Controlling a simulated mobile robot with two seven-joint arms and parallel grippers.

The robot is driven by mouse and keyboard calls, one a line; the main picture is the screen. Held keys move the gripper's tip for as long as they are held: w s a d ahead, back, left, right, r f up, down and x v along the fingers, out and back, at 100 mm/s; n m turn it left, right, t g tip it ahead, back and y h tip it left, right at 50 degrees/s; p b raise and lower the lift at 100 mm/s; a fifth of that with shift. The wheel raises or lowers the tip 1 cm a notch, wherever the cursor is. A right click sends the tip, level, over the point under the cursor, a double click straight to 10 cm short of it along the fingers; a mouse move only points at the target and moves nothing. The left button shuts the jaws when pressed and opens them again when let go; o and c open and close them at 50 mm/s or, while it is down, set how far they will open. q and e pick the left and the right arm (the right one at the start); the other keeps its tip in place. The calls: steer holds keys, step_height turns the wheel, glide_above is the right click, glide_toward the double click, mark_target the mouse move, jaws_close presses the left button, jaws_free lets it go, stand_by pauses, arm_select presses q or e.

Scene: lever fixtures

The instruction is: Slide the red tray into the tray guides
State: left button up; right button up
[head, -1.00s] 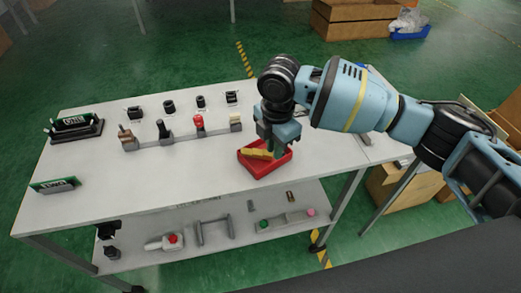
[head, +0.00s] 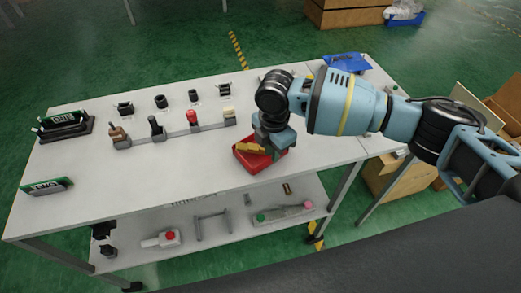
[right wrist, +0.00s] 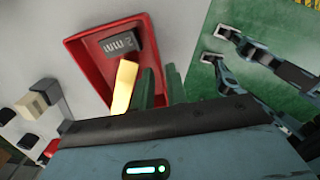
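The red tray (head: 245,162) lies on the right part of the table top. In the right wrist view the tray (right wrist: 88,62) holds a dark labelled block (right wrist: 121,43) and a yellow piece (right wrist: 124,86). My right gripper (head: 270,148) is down at the tray's right side. Its two green fingers (right wrist: 162,82) stand close together, one on each side of the tray's side wall. Whether they press on the wall cannot be told. A grey pair of parallel rails (head: 212,228), possibly the tray guides, lies on the lower shelf. My left gripper is not in view.
Several lever fixtures, among them a red-knobbed one (head: 193,118), stand in a row left of the tray. Green boards (head: 48,187) stand at the table's left. A red-button box (head: 163,239) lies on the lower shelf. The table's front middle is clear.

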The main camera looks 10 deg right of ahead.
steer(key=shift+f, duration=0.95)
jaws_close()
steer(key=shift+r, duration=0.1)
steer(key=shift+r, duration=1.7)
steer(key=shift+s, duration=0.25)
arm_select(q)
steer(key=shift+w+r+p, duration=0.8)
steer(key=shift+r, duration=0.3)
arm_select(e)
steer(key=s+d+r, duration=0.1)
steer(key=s+d, duration=0.1)
steer(key=s, duration=1.3)
steer(key=shift+d+r, duration=0.25)
steer(key=shift+d, duration=0.15)
